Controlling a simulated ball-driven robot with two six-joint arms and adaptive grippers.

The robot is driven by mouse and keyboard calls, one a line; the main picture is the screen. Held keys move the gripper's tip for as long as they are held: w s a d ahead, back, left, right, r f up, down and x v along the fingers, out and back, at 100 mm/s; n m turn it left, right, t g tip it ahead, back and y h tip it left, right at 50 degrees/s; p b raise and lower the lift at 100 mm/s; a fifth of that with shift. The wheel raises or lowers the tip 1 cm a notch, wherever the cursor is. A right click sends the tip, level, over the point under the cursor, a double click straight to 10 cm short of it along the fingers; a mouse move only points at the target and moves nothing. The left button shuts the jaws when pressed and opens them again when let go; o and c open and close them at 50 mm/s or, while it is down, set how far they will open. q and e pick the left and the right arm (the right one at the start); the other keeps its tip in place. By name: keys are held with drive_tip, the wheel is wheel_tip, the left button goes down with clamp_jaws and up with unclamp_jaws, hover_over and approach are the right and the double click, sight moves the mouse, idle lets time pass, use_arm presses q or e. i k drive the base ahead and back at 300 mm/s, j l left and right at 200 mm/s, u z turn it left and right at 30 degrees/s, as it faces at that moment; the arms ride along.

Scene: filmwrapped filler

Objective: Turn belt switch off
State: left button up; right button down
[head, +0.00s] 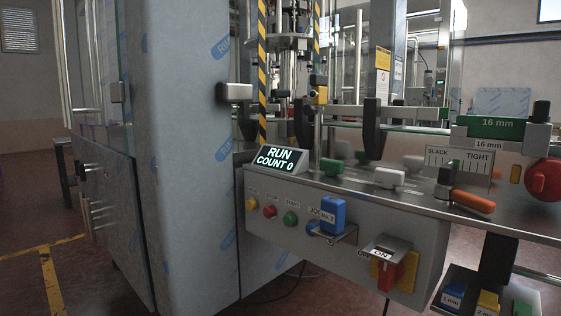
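The belt switch (389,277) is on the front of the grey control panel, low and right of centre in the head view. It has a red handle over a yellow backing plate. A metal guard with an "ON" label (381,252) sits just above the handle, and "OFF" lettering shows to its left. The handle's exact position is hard to tell. A display (279,158) on top of the panel reads "RUN COUNT 0". Neither of my grippers shows in this view.
Left of the switch are a blue block (333,214) on a bracket and green (290,218), red (270,211) and yellow (251,204) buttons. A tray (447,308) with coloured blocks is at lower right. A tall grey cabinet (190,150) stands at left. An orange lever (473,201) is above right.

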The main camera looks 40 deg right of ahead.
sight(389, 272)
drive_tip(key=k+j+z, duration=0.1)
drive_tip(key=z, duration=1.75)
